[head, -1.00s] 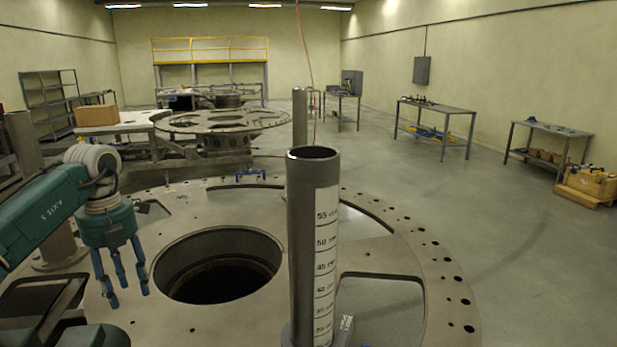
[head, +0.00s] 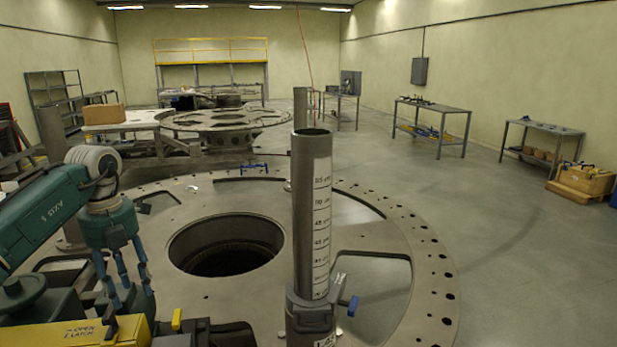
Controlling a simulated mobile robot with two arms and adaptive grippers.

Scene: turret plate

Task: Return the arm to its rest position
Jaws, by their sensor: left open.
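My left arm comes in from the left, and its teal gripper (head: 127,285) hangs over the near left part of the turret plate (head: 210,195). Its blue fingers point down, are spread apart and hold nothing visible. The fingertips are partly hidden behind yellow and dark parts at the bottom edge. The gripper is left of the plate's large round hole (head: 228,245). My right gripper is not in view.
A metal post (head: 311,225) with a measuring scale stands at centre, with a blue-handled clamp (head: 347,305) low on it. Blue clamps (head: 254,168) lie at the plate's far edge. Workbenches (head: 432,118) stand back right.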

